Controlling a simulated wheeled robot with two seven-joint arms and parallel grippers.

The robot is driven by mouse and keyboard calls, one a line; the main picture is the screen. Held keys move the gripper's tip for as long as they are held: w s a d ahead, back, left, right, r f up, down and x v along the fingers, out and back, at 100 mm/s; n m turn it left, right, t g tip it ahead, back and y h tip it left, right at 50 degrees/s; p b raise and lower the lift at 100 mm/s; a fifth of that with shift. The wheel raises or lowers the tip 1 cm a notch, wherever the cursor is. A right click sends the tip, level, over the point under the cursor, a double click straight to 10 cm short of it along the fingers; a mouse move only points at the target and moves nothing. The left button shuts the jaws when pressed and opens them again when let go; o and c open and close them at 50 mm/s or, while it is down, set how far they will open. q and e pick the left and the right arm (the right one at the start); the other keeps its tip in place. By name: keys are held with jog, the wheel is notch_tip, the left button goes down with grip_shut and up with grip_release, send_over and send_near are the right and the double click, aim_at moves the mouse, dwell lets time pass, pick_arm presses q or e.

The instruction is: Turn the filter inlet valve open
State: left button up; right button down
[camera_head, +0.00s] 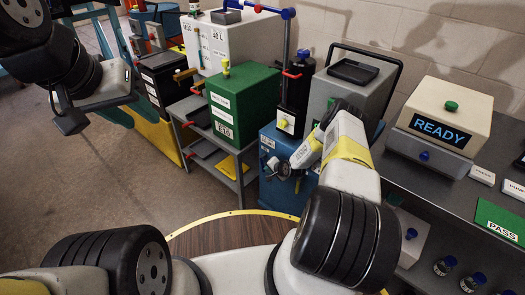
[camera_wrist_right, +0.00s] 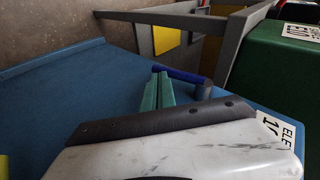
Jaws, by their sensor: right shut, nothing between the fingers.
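A blue lever handle (camera_wrist_right: 182,74) on a short grey post (camera_wrist_right: 204,90) stands at the blue cabinet's surface in the right wrist view. The two green fingers (camera_wrist_right: 158,92) of my right gripper are shut and empty, their tips close beside the handle; I cannot tell if they touch. In the head view my right gripper (camera_head: 273,168) is at the front of the blue cabinet (camera_head: 285,190), and my arm partly hides that area. No label shows which valve is the filter inlet. My left gripper (camera_head: 70,123) hangs at the upper left, far from the cabinet; its fingers are unclear.
A green box (camera_head: 243,105) sits on a grey cart to the left. A bench with a READY display (camera_head: 441,130) is at the right. The floor at left is clear.

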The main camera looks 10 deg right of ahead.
jog(key=shift+w+a+f, duration=0.15)
jog(key=shift+w+f, duration=0.1)
jog(key=shift+f, duration=0.1)
dwell(0.4)
